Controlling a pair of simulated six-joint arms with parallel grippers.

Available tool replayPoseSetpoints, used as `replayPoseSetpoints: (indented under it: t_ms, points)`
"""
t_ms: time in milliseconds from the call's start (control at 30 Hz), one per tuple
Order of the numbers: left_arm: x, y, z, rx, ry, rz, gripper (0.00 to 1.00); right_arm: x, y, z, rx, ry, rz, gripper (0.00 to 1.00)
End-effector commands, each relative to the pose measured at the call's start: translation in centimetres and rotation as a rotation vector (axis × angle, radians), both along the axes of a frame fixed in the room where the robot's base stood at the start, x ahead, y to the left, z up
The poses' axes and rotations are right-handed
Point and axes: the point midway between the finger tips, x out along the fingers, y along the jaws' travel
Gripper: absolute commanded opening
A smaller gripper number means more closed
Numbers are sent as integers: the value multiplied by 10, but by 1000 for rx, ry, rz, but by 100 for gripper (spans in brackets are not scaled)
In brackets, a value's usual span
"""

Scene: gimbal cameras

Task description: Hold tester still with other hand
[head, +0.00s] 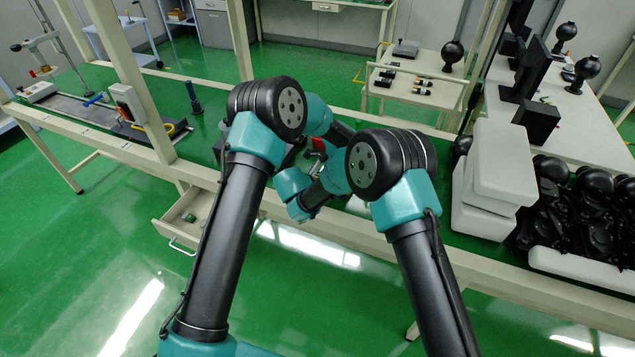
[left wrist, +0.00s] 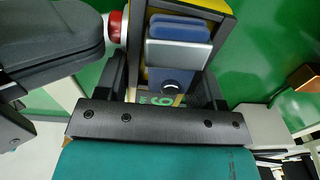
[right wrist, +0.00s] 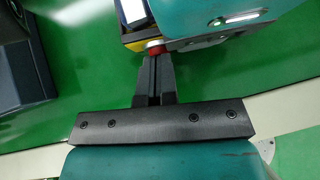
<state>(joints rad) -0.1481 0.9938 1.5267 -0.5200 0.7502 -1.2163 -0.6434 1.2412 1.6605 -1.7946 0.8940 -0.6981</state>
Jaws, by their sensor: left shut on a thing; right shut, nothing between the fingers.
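The tester (left wrist: 180,50) has a yellow and dark casing with a blue-grey face and a red knob (left wrist: 116,27) on its side. My left gripper (left wrist: 168,88) is shut on the tester, with a finger on each side of it. My right gripper (right wrist: 153,65) is shut and empty, its fingertips at the red knob, which also shows in the right wrist view (right wrist: 155,50). I cannot tell whether they touch it. In the head view a small red part (head: 318,146) shows between my arms, which hide most of the tester and both grippers.
The green-topped bench (head: 350,110) lies under my arms. White boxes (head: 500,165) and black parts (head: 560,200) crowd its right side. An open drawer (head: 190,215) juts from the front. A frame post (head: 130,75) stands to the left.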

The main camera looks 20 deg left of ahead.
Motion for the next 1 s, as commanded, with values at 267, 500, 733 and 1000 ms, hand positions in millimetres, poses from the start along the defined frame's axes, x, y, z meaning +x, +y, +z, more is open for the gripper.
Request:
replayPoseSetpoints:
  t_ms: [267, 500, 733, 1000]
  points:
    - [0, -1, -2, -1, 1, -1, 39, -44, 17, 21, 1, -1, 13, 0]
    - [0, -2, -2, -1, -1, -2, 39, -76, 26, 51, 1, -1, 14, 0]
    - [1, -2, -2, -2, -3, -3, 39, -93, 30, 66, 0, 0, 13, 0]
    - [1, -3, -2, -2, -4, -3, 39, -95, 31, 68, 0, 1, 13, 0]
